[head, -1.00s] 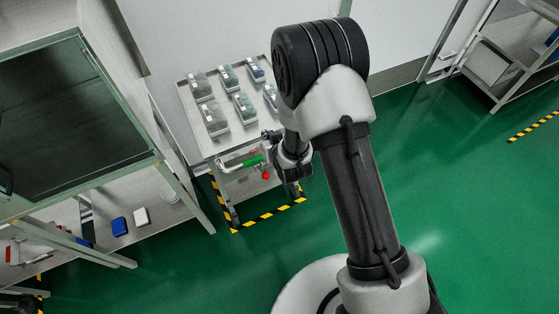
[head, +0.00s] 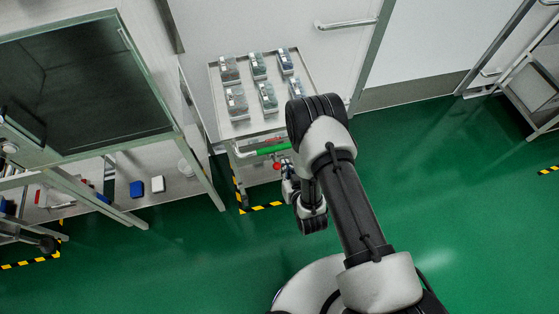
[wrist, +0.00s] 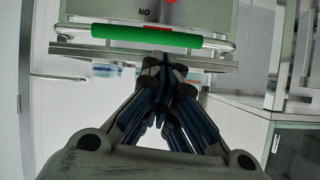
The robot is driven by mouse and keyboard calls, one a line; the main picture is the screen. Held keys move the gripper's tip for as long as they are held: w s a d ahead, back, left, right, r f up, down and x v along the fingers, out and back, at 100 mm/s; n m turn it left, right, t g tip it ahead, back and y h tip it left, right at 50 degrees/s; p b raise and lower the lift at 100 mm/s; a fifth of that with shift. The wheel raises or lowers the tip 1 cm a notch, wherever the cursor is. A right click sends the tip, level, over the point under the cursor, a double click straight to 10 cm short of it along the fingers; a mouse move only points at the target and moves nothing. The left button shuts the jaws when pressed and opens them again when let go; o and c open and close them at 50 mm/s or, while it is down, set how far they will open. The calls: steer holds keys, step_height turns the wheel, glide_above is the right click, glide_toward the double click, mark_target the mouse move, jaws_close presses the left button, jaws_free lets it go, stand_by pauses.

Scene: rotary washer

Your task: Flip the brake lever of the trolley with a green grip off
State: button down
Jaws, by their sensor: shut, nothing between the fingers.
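The trolley (head: 262,125) has a green grip (head: 273,150) on its front handle bar. A red ball knob (head: 277,166), apparently the brake lever's end, sits just below the grip. My gripper (head: 287,172) is beside the knob on its right; whether they touch is unclear. In the wrist view the green grip (wrist: 146,37) spans the top, and my gripper's closed fingertips (wrist: 164,64) are near it, empty. A red part (wrist: 172,2) is cut off by the top edge, near lettering that looks like "NO", possibly an upside-down "ON". The lever's position is not clear.
Several clear boxes (head: 266,96) stand on the trolley's top. Yellow-black floor tape (head: 262,208) marks its bay. A metal cabinet and bench (head: 205,185) stand to the left. The green floor (head: 440,190) to the right is clear.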

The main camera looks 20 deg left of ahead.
steer(key=b, duration=0.2)
glide_above(279, 169)
steer(key=w, duration=0.1)
step_height(279, 169, down, 4)
steer(key=shift+w+f, duration=0.1)
steer(key=shift+f, duration=0.1)
steer(key=shift+a+f+b, duration=0.2)
steer(key=shift+f+b, duration=0.2)
steer(key=shift+f, duration=0.85)
steer(key=shift+s+f, duration=0.25)
steer(key=shift+f, duration=0.55)
steer(key=shift+s+d+f, duration=0.1)
steer(key=shift+s+d+f+b, duration=0.15)
steer(key=shift+s+f+b, duration=0.05)
steer(key=shift+b, duration=0.2)
